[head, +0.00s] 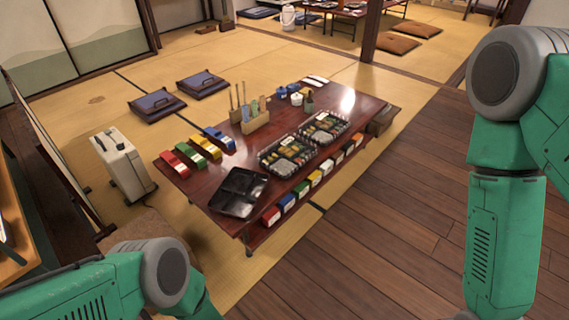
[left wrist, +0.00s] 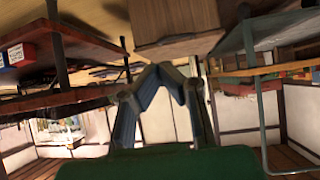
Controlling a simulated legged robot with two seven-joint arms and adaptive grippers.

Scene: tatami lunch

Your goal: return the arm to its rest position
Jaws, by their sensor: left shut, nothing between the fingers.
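My left arm (head: 150,278) comes in at the lower left of the head view, short of the low table, and its gripper is outside that view. In the left wrist view my left gripper (left wrist: 162,70) is shut, its fingertips together and nothing between them. A wooden box-like piece (left wrist: 175,25) shows beyond the fingertips; I cannot tell how far off it is. My right arm (head: 508,200) hangs at the right edge of the head view, over the wooden floor, and its gripper is hidden below the frame.
A low red-brown table (head: 215,213) bears a black tray (head: 238,192), two filled bento boxes (head: 286,156) and a wooden holder (head: 256,122). Several coloured boxes (head: 287,202) sit on its lower shelf. A white case (head: 122,165) stands left. The wooden floor (head: 385,235) at right is clear.

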